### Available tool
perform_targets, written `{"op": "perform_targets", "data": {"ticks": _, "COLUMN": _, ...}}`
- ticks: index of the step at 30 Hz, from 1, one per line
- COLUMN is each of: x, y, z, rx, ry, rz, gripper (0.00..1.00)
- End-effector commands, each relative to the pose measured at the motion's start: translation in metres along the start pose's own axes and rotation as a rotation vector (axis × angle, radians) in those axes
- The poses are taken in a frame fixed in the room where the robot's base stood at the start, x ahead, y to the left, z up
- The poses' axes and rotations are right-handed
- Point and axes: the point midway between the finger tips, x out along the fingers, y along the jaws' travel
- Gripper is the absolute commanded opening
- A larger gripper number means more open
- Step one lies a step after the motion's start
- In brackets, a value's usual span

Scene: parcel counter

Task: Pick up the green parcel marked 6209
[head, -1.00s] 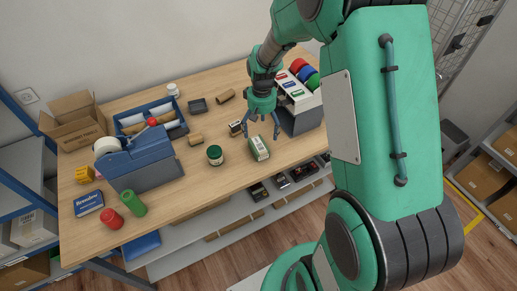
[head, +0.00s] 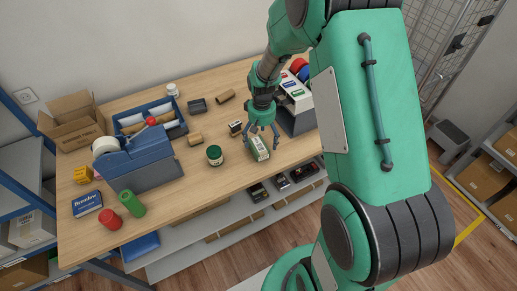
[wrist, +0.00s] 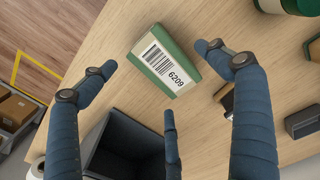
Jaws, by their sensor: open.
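The green parcel (head: 259,148) lies on the wooden counter near its front edge. In the wrist view the green parcel (wrist: 164,62) shows a white label with a barcode and the number 6209. My gripper (head: 262,136) is open just above it, fingers pointing down. In the wrist view my gripper's fingers (wrist: 165,85) are spread, with one on each side of the parcel and a third below it. Nothing is held, and I see no finger clearly touching the parcel.
A grey bin (wrist: 125,148) stands close beside the parcel. A small dark stamp-like block (head: 235,127) and a dark green jar (head: 214,155) are to its left. A blue tape dispenser (head: 145,160) stands further left. Bare counter lies between jar and front edge.

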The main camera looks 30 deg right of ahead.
Motion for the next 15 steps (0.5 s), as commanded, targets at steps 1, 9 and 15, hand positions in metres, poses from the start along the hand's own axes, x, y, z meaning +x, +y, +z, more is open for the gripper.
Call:
{"op": "perform_targets", "data": {"ticks": 1, "x": 0.008, "y": 0.000, "z": 0.001, "rx": 0.000, "ry": -0.003, "rz": 0.000, "gripper": 0.89}}
{"op": "perform_targets", "data": {"ticks": 9, "x": 0.035, "y": 0.000, "z": 0.001, "rx": 0.000, "ry": -0.002, "rz": 0.000, "gripper": 0.89}}
{"op": "perform_targets", "data": {"ticks": 15, "x": 0.037, "y": 0.000, "z": 0.000, "rx": 0.000, "ry": 0.000, "rz": 0.000, "gripper": 0.89}}
